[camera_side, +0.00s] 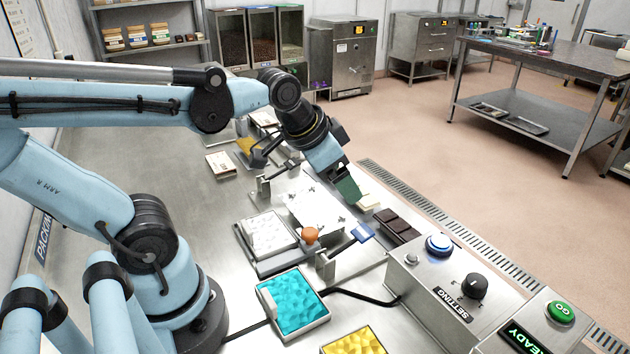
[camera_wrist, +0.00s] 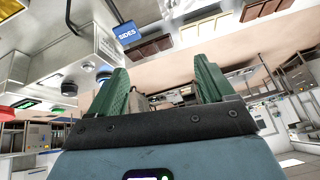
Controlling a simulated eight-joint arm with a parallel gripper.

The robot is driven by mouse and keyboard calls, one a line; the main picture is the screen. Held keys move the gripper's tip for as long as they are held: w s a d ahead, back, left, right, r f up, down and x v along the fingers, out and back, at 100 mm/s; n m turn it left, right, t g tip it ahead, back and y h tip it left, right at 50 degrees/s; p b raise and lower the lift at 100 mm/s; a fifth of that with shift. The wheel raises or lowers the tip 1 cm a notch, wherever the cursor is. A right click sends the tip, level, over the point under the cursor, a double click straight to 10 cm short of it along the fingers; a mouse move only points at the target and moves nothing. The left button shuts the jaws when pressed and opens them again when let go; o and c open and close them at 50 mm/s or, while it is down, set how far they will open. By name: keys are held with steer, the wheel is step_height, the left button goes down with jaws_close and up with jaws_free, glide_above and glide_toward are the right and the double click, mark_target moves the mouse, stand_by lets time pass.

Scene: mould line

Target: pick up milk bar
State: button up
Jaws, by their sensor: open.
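My gripper (camera_side: 347,190) is open and empty above the right edge of the steel table, its green fingers spread in the wrist view (camera_wrist: 163,80). A dark brown bar (camera_side: 398,226) lies beside a small blue sign in the side view, and it shows in the wrist view (camera_wrist: 150,48). A cream-white bar (camera_side: 368,201) lies just behind it, close to the fingertips in the side picture; it also shows in the wrist view (camera_wrist: 205,28). Another brown bar (camera_wrist: 264,9) is cut by the wrist view's top edge. I cannot tell which brown bar is milk.
The blue sign (camera_wrist: 127,31) reads SIDES. A white plate (camera_side: 316,208) with metal brackets and an orange ball (camera_side: 310,236) stand left of the bars. A control box (camera_side: 445,280) with a blue button stands in front. Turquoise (camera_side: 296,302) and yellow (camera_side: 353,343) trays are nearer.

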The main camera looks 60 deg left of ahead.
steer(key=w+a+r+m+g, duration=0.4)
steer(key=w+a+m, duration=0.4)
steer(key=w+a, duration=0.15)
steer(key=w+a+f+m+g, duration=0.1)
steer(key=w+a+f+m, duration=0.1)
steer(key=a+m, duration=0.3)
steer(key=w+a+f+m+g, duration=0.1)
steer(key=w+a+f+m, duration=0.15)
steer(key=a, duration=0.55)
steer(key=shift+m, duration=0.25)
steer(key=f, duration=1.2)
steer(key=shift+s, duration=0.25)
steer(key=shift+c, duration=0.3)
steer(key=c, duration=1.1)
steer(key=shift+r, duration=0.1)
